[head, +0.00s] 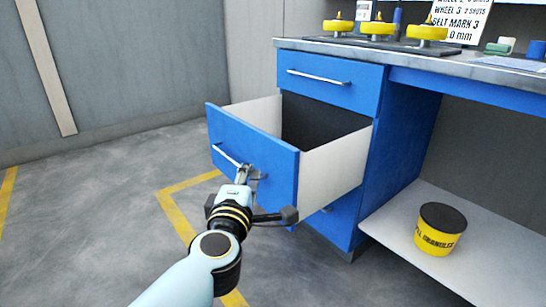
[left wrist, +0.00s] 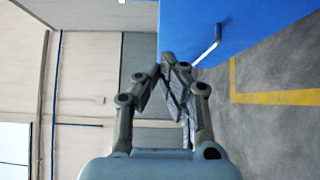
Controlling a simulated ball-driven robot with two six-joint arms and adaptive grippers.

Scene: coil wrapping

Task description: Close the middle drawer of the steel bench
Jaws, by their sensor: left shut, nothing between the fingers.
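The middle drawer (head: 253,158) of the steel bench is pulled well out, with a blue front, pale side walls and a dark inside. Its bar handle (head: 230,157) runs across the front, and in the left wrist view a handle (left wrist: 209,50) shows on a blue face. My left gripper (head: 243,170) is in front of the drawer front, near the right end of the handle. It is shut and empty, and its fingertips (left wrist: 166,66) meet in the left wrist view. I cannot tell whether it touches the drawer. My right gripper is not in view.
The top drawer (head: 325,85) is shut above the open one. A yellow tub (head: 440,229) stands on the low shelf (head: 395,224) at the right. Yellow wheels (head: 377,28) stand on the benchtop. The floor (head: 110,200) at the left is clear.

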